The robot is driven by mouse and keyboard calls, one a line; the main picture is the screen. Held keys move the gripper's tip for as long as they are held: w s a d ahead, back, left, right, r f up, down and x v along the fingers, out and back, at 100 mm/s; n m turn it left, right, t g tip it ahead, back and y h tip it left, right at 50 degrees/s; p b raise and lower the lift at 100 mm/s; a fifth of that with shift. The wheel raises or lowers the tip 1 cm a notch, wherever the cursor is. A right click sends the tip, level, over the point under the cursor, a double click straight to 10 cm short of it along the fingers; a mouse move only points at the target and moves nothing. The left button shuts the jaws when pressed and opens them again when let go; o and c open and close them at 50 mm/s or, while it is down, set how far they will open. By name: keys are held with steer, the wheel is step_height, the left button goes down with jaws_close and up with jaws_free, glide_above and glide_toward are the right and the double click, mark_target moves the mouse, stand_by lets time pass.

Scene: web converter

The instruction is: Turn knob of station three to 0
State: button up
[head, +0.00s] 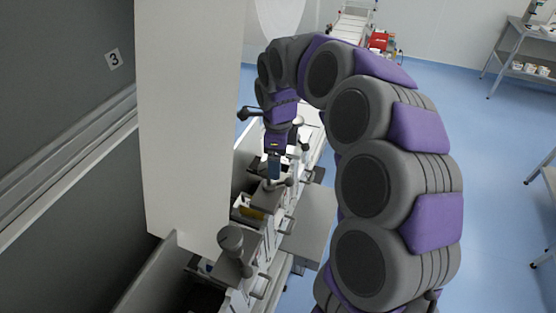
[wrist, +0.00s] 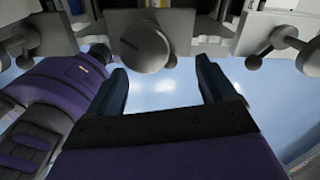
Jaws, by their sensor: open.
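A round grey knob (wrist: 145,48) with a thin dark line across its face shows at the top middle of the wrist view. My gripper (wrist: 162,64) is open, with its two dark blue fingers apart and nothing between them but floor. The knob appears just beyond the fingertips, and I cannot tell any contact. In the head view my gripper (head: 274,168) points down over the row of machine stations, and its fingertips partly hide what lies below. A "3" label (head: 115,60) is on the dark panel at left. No scale or 0 mark is readable.
A grey round-topped part (head: 231,240) stands nearer on the same machine row. A lever with a ball end (wrist: 285,38) is right of the knob in the wrist view. A tall white panel (head: 190,120) stands left of my arm. Blue floor (head: 490,170) is open at right.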

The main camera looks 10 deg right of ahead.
mark_target(266, 163)
steer(key=a, duration=0.2)
steer(key=a+f, duration=0.1)
steer(key=a, duration=0.2)
steer(key=shift+f, duration=0.15)
steer(key=d, duration=0.4)
steer(key=shift+s, duration=0.1)
steer(key=c, duration=0.5)
steer(key=shift+s+d, duration=0.1)
steer(key=shift+c, duration=0.8)
steer(key=shift+a, duration=0.25)
steer(key=shift+c, duration=0.7)
steer(key=shift+a, duration=0.4)
steer(key=shift+c, duration=0.8)
steer(key=shift+a, duration=0.5)
steer(key=shift+c, duration=0.5)
steer(key=shift+d, duration=0.1)
